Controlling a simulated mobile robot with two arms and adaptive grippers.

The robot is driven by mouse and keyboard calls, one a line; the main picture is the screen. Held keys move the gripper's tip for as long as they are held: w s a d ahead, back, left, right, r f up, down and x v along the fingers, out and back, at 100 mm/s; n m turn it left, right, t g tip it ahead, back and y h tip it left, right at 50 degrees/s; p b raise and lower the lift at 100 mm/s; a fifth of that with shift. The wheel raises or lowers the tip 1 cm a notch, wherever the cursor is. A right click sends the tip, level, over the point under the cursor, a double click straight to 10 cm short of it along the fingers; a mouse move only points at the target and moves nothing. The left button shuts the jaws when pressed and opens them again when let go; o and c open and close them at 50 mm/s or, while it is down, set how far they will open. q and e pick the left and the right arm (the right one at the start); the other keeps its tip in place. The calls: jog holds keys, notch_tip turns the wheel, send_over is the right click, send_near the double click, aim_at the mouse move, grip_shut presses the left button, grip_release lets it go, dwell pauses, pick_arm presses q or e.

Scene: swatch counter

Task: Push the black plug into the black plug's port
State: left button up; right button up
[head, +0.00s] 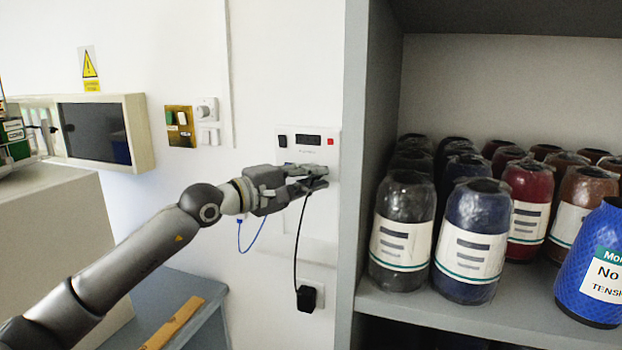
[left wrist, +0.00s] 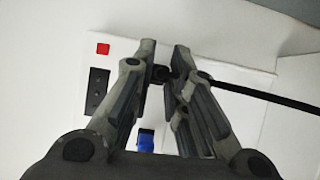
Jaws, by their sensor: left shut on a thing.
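My left gripper (head: 318,178) is in front of the lower part of a white wall panel (head: 321,153). In the left wrist view its fingers (left wrist: 163,62) are closed on a small black plug (left wrist: 161,73), with the panel right behind. The plug's black cable (left wrist: 262,95) leaves to the right in that view; in the head view the cable (head: 296,240) hangs down to a black adapter (head: 306,298). The black plug's port does not show; the fingers and plug cover that area. I cannot tell whether the plug is in it. My right gripper is out of view.
A blue plug (left wrist: 146,140) shows below the fingers, and a blue cable (head: 247,247) loops under my wrist. The panel has a red button (head: 330,142) and a dark display (head: 308,140). A grey shelf edge (head: 357,150) stands close right, holding several wrapped spools (head: 403,215).

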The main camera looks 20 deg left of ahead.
pick_arm(q)
jog(key=shift+w, duration=0.6)
jog(key=o, duration=0.8)
jog(key=shift+o, duration=0.2)
jog(key=v, duration=1.2)
